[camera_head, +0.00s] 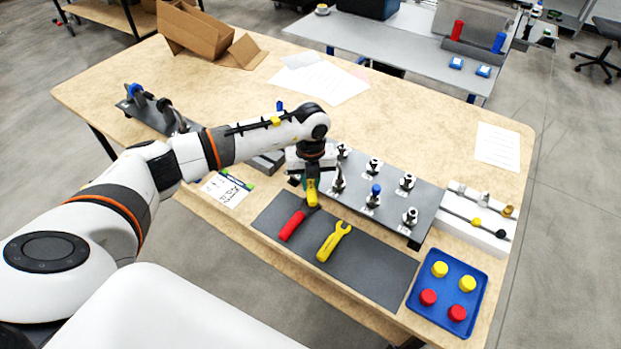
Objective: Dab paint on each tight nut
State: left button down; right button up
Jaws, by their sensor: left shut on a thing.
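My left gripper (311,178) points down over the left end of the fitting plate. It is shut on a yellow pen-like thing (312,192), which could be the paint marker. Its lower end is above the dark mat, close to a red-handled tool; I cannot tell whether they touch. The grey plate (390,195) carries several upright metal fittings with nuts, among them one at the back (374,166), one at the front right (410,216) and one with a blue top (375,190). No paint marks can be made out at this size. My right gripper is out of view.
The dark mat (365,277) holds the red-handled tool (292,226) and a yellow wrench (334,241). A blue tray (437,311) with red and yellow caps is at front right. A white rack (458,212) stands behind it. A cardboard box (196,32) is at the back left.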

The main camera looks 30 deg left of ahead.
aim_at(313, 199)
pick_arm(q)
jog(key=shift+s+d+r+p, duration=0.1)
jog(key=shift+s+d+p, duration=0.6)
jog(key=shift+s, duration=0.3)
jog(key=shift+s+d+r+p, duration=0.1)
jog(key=shift+s+d+p, duration=0.5)
jog(key=shift+s, duration=0.35)
notch_tip(313, 199, up, 10)
jog(key=p, duration=0.7)
jog(key=shift+f, duration=0.1)
jog(key=s+a+f+m+b, duration=0.1)
jog(key=a+f+m+b, duration=0.4)
jog(key=a+m, duration=0.3)
jog(key=shift+s+f+b, duration=0.15)
jog(key=shift+b, duration=0.65)
